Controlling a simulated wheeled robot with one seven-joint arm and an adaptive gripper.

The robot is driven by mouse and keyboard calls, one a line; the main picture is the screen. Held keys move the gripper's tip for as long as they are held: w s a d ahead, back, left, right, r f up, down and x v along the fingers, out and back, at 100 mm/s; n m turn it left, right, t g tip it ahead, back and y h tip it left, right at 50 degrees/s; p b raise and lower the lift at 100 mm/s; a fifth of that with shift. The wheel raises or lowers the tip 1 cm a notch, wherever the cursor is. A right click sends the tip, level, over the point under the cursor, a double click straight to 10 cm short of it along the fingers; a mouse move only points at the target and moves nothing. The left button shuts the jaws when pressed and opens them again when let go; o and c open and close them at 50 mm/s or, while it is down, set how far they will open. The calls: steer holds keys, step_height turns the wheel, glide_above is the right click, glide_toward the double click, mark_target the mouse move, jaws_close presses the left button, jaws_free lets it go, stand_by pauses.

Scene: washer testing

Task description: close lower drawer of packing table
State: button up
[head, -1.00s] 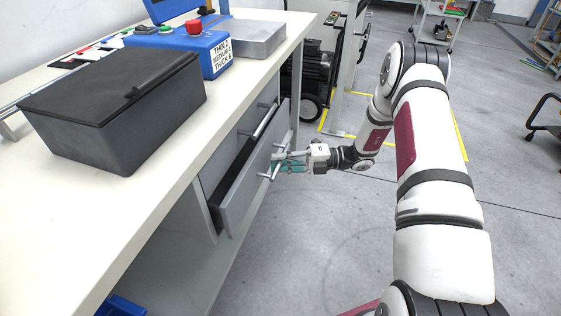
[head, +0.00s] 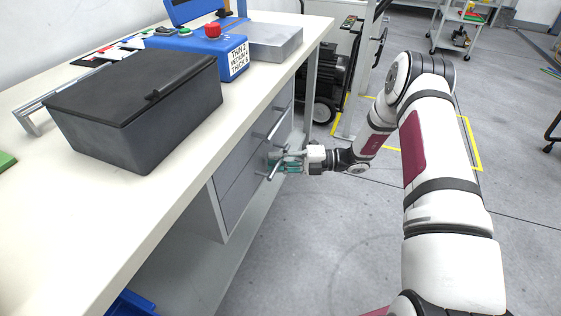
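The packing table (head: 150,215) has a grey drawer unit under its top. The lower drawer (head: 238,198) now looks flush, or nearly flush, with the unit's front; a small gap cannot be ruled out from here. Its bar handle (head: 276,166) sticks out at the front. My gripper (head: 284,162) is at this handle, its fingers against or around it; whether they grip it is too small to tell. The upper drawer handle (head: 269,125) is just above and beyond my gripper.
A black lidded box (head: 140,115) and a blue device with a red button (head: 213,45) stand on the table top. A wheeled machine (head: 325,85) stands past the table's far end. The floor (head: 330,240) right of the drawers is clear.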

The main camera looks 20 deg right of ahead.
steer(key=shift+d, duration=0.2)
steer(key=v, duration=1.1)
steer(key=shift+d, duration=0.35)
steer(key=shift+s+f, duration=0.1)
